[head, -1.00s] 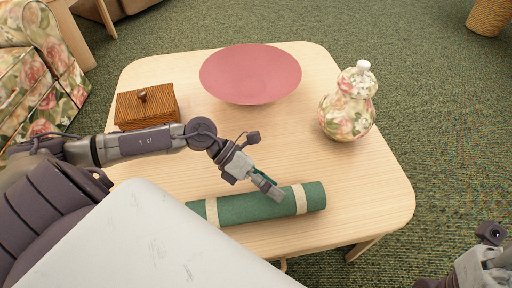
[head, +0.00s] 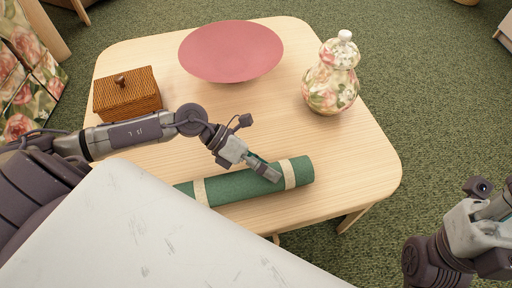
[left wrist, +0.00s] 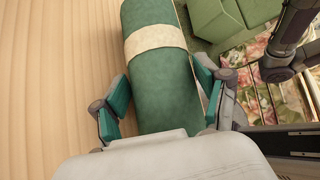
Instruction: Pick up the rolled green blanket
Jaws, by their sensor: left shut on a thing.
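The rolled green blanket (head: 240,184) lies on the near part of the wooden table, with two cream bands around it. It also shows in the left wrist view (left wrist: 165,88), running between the two fingers. My left gripper (head: 268,172) is shut on the blanket between the two bands; in the left wrist view its fingers (left wrist: 160,100) are on both sides of the roll. The blanket appears to rest on the tabletop. My right gripper shows only in part at the right edge of the head view, away from the table; its fingertips are out of frame.
The wooden table (head: 365,165) also holds a wicker box (head: 127,97) at left, a shallow pink bowl (head: 231,52) at the back and a floral lidded jar (head: 331,82) at right. The tabletop between them is clear. A floral armchair (head: 28,85) stands at far left.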

